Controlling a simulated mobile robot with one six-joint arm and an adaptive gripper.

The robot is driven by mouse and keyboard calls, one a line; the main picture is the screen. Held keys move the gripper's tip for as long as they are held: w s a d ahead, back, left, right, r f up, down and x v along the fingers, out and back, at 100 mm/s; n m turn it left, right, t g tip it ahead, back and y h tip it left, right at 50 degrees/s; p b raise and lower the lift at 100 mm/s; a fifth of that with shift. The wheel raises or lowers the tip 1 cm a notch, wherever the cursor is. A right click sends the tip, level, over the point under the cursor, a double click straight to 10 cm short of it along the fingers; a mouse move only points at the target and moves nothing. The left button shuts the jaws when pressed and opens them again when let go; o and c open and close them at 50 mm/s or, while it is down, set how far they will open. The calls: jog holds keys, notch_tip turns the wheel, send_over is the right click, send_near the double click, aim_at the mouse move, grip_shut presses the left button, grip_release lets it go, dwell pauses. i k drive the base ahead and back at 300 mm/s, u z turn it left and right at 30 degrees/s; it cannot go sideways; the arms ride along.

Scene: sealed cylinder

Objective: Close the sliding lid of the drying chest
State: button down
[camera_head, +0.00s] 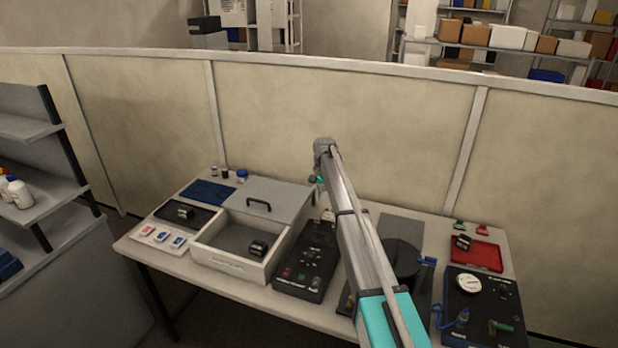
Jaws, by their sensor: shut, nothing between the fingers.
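The drying chest (228,266) is a white open-topped box at the left middle of the table. Its grey sliding lid (285,198) is slid toward the back, with a black bar handle (258,204) on top. The front part of the chest is uncovered, and a small dark block (258,248) lies inside on the grey floor. My gripper (317,184) is small and partly hidden by my arm. It is shut and empty, at the right of the lid and apart from the handle.
A black control panel (308,262) stands right of the chest. Left are a dark tray (181,216) and cards (157,235); behind is a blue mat (208,193). A red tray (478,256) and a dark gauge panel (482,309) are at the right. A partition wall (400,135) closes the back.

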aim_at(276, 200)
jog(key=i, duration=0.95)
jog(key=z, duration=0.05)
